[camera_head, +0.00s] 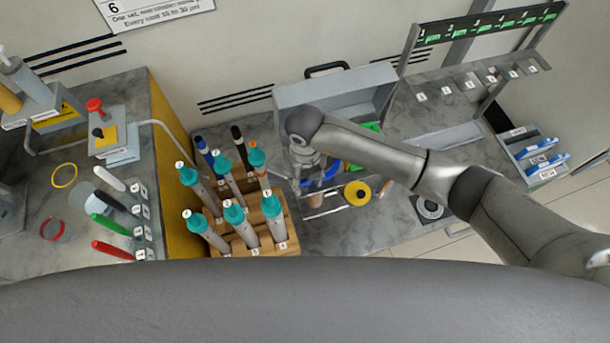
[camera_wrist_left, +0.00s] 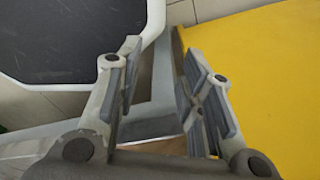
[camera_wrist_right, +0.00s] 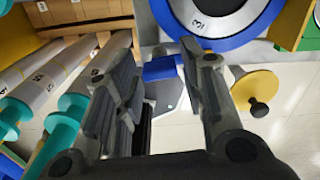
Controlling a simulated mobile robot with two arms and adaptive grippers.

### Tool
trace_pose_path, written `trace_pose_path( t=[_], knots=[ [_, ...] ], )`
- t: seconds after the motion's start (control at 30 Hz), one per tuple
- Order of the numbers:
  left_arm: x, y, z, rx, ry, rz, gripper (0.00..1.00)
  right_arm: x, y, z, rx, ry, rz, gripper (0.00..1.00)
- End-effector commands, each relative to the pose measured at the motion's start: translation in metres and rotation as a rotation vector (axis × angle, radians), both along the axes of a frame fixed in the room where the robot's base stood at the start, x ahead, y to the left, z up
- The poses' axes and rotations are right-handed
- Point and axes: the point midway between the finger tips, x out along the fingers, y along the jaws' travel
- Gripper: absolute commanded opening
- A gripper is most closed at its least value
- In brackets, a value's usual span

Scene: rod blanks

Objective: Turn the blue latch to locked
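The blue latch appears as a blue block (camera_wrist_right: 159,68) beside a round dial with a blue rim (camera_wrist_right: 235,38) in the right wrist view; the dial's face bears a 3. In the head view, blue parts (camera_head: 322,177) show under my right arm, partly hidden. My right gripper (camera_wrist_right: 163,85) is open, with the blue block between and beyond its fingertips; I cannot tell whether they touch. In the head view my right gripper (camera_head: 306,170) is over the left end of the blue parts. My left gripper (camera_wrist_left: 157,75) is open and empty, seen only in the left wrist view.
A wooden rack (camera_head: 240,246) of teal-capped tubes stands just left of my right gripper. A yellow disc with a black knob (camera_head: 357,193) is close on its right. A grey bin (camera_head: 330,88) stands behind. A yellow panel (camera_wrist_left: 265,80) is beside my left gripper.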

Motion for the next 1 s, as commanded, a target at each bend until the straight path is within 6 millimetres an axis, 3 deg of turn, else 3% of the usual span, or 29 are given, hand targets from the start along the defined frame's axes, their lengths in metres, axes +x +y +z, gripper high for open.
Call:
trace_pose_path(
  t=[0.03,0.2,0.57,1.0],
  knots=[
    [0.0,0.0,0.0,0.0,0.0,0.0,0.35,0.0,0.0,0.0,0.0,0.0,0.0,0.27],
    [0.0,0.0,0.0,0.0,0.0,0.0,0.35,0.0,0.0,0.0,0.0,0.0,0.0,0.05],
    [0.0,0.0,-0.009,0.0,-0.001,0.0,0.35,0.001,0.0,-0.001,0.001,-0.002,0.065,0.05],
    [0.001,0.0,-0.049,0.0,-0.001,0.0,0.35,0.001,0.0,-0.004,-0.001,-0.003,0.397,0.05]
  ],
)
